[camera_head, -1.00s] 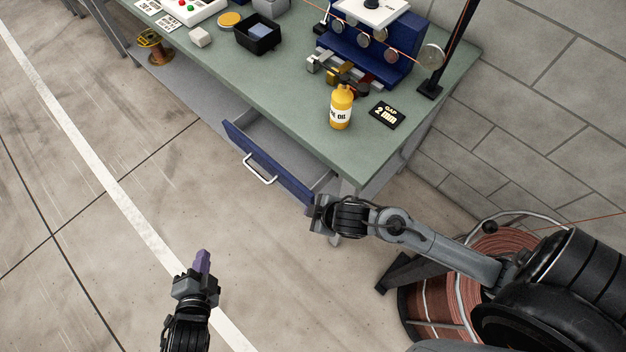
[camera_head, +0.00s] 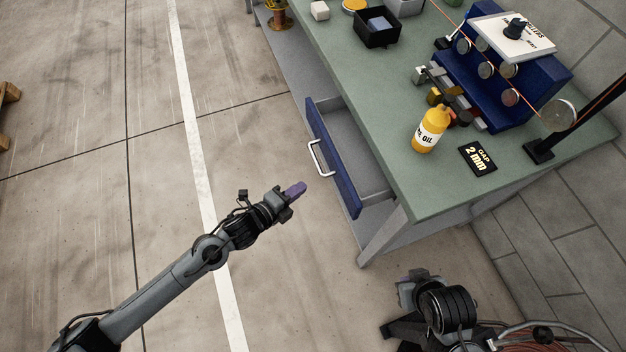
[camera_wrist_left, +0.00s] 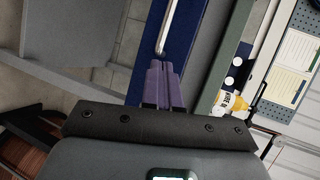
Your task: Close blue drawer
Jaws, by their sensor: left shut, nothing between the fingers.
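The blue drawer (camera_head: 347,181) stands open under the workbench, with its grey inside showing and a pale bar handle (camera_head: 318,158) on its front. My left gripper (camera_head: 297,188) is shut and empty, its purple fingers pointing at the drawer front from the left, with a small gap in the head view. In the left wrist view, the shut fingers (camera_wrist_left: 165,85) lie in front of the blue drawer front (camera_wrist_left: 187,32), near the end of the handle (camera_wrist_left: 169,22); contact cannot be told. My right gripper (camera_head: 416,279) is at the bottom, right of the bench leg; its fingers are unclear.
The green workbench top (camera_head: 400,110) carries a yellow oil bottle (camera_head: 430,131), a black gap card (camera_head: 478,158), a blue fixture (camera_head: 490,95) and a black bin (camera_head: 377,27). A bench leg (camera_head: 385,235) stands near my right arm.

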